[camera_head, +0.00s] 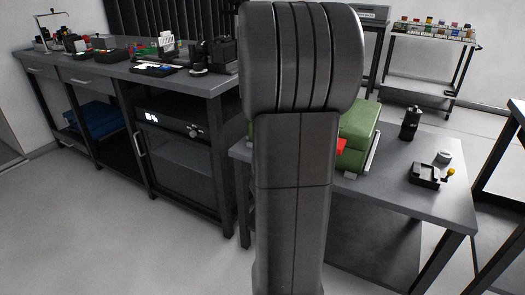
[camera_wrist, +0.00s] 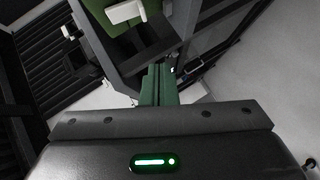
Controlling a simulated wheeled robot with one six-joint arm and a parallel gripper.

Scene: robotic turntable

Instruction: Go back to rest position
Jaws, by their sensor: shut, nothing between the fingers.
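My gripper (camera_wrist: 160,70) shows in the wrist view, its two green fingers together with nothing visible between them. It points past the edge of a dark table frame, with pale floor beyond. In the camera_head view my own dark arm stands upright across the middle, and the gripper itself does not show there. The arm hides part of a grey table (camera_head: 398,205) and part of a green box (camera_head: 358,125) on it.
A black cylinder (camera_head: 410,123), a small grey cup (camera_head: 443,157) and a black device (camera_head: 428,175) with a yellow knob stand on that table. A long workbench (camera_head: 205,82) with several items runs along the left. The floor (camera_head: 160,240) at front left is clear.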

